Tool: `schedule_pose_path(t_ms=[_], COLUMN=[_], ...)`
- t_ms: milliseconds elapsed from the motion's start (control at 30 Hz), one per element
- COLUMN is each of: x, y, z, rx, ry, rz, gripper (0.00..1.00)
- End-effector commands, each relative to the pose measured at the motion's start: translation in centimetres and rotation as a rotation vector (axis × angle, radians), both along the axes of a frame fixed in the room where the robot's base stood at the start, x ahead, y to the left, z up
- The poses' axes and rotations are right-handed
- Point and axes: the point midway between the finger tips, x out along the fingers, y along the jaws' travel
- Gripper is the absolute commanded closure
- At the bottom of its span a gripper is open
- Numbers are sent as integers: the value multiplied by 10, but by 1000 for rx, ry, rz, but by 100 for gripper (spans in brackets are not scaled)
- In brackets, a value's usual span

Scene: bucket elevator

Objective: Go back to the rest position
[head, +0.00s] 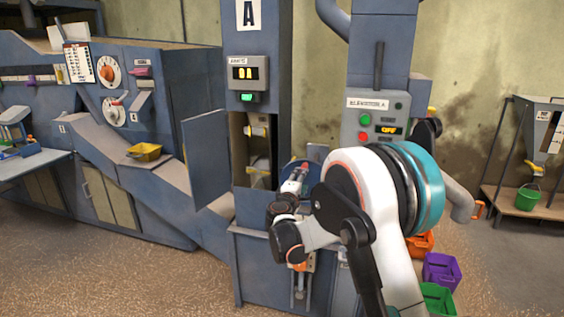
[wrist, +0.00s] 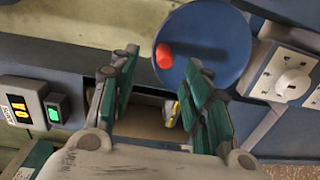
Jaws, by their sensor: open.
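My gripper (wrist: 160,68) is open in the wrist view, its two green-padded fingers apart with nothing held between them. In front of it is a blue disc (wrist: 222,38) with a red knob (wrist: 164,55); I cannot tell whether a finger touches it. In the head view my arm reaches to the elevator's front, and the gripper end is small and partly mixed with the disc behind it. Elevator column A (head: 262,120) has its door (head: 206,160) swung open to the left, with buckets (head: 257,131) showing inside.
The elevator's control box (head: 377,118) reads OFF. A counter box (head: 247,74) is on the column. Orange, purple (head: 441,270) and green bins stand on the floor at right. Open floor lies front left.

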Motion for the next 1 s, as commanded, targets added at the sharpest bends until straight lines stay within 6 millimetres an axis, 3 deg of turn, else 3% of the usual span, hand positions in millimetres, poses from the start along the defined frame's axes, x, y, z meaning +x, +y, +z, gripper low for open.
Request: schedule_pose_path(t_ms=[200,500,767,1000], x=[-45,-131,-221,-311], y=[-49,-102,-132,-143], z=[46,84,95,88], rx=[187,459,694,911], ry=[54,133,202,268], rz=[-80,-190,-282,-358], gripper=[56,56,56,56])
